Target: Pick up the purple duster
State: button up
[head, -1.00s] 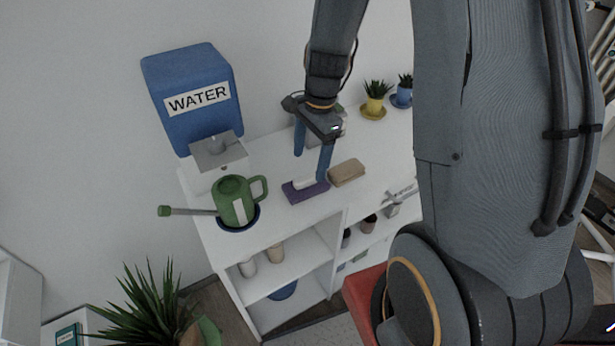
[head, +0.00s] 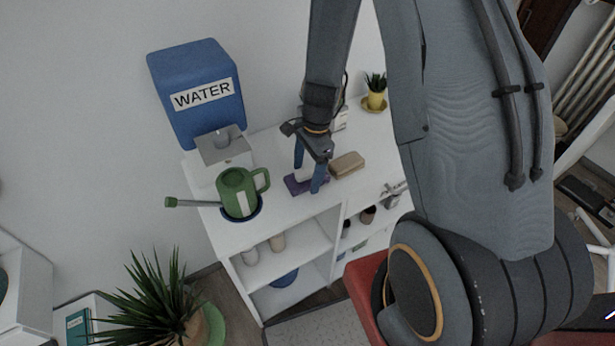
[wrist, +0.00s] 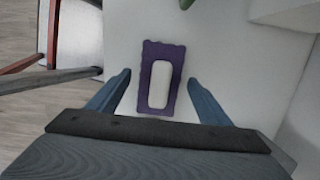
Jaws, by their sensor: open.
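The purple duster (head: 293,186) lies on top of the white shelf desk (head: 287,210), and has a pale handle on its upper side. My gripper (head: 307,180) is open, with its blue fingers pointing down at the duster, one on the far side and one on the near side. In the wrist view the duster (wrist: 161,102) lies between and a little ahead of the two open fingertips (wrist: 160,78). I cannot tell whether the fingers touch it. In the head view the fingers partly hide the duster.
A tan block (head: 347,164) lies right beside the duster. A green watering can (head: 236,190) stands to the left on a blue dish, below a blue water tank (head: 197,92). A potted plant (head: 375,92) stands at the back right. Cups (head: 277,243) stand on the lower shelf.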

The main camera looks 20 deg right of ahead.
aim_at(307, 170)
jog(key=c, duration=1.1)
jog(key=shift+c, duration=0.2)
jog(key=shift+r+b, duration=0.85)
jog(key=shift+r, duration=4.15)
jog(key=o, duration=0.5)
jog(key=c, duration=0.4)
jog(key=shift+f, duration=0.1)
